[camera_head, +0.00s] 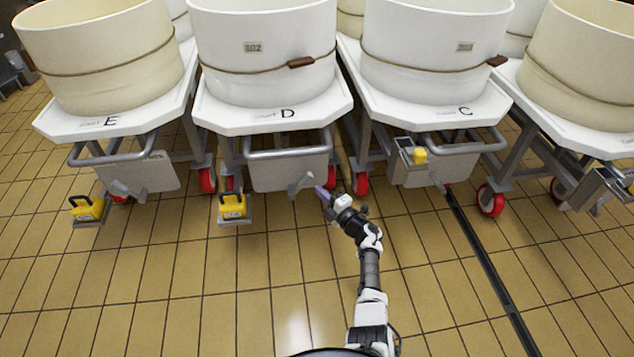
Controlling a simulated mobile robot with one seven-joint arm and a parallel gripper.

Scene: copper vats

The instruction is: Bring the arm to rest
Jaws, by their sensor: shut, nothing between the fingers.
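My arm reaches forward from the bottom of the head view, a little right of the middle. My gripper (325,195) is at its far end, low in front of cart D (290,175), by the right side of that cart's front panel. The gripper is shut and empty. A small grey lever (300,183) on cart D's front is just left of the fingertips. I cannot tell whether they touch.
White carts carry large tubs, marked E (110,122), D and C (465,111), with another at right. Yellow blocks with handles sit low before E (88,209) and D (233,207). A dark floor channel (490,265) runs right of my arm. The near tiled floor is clear.

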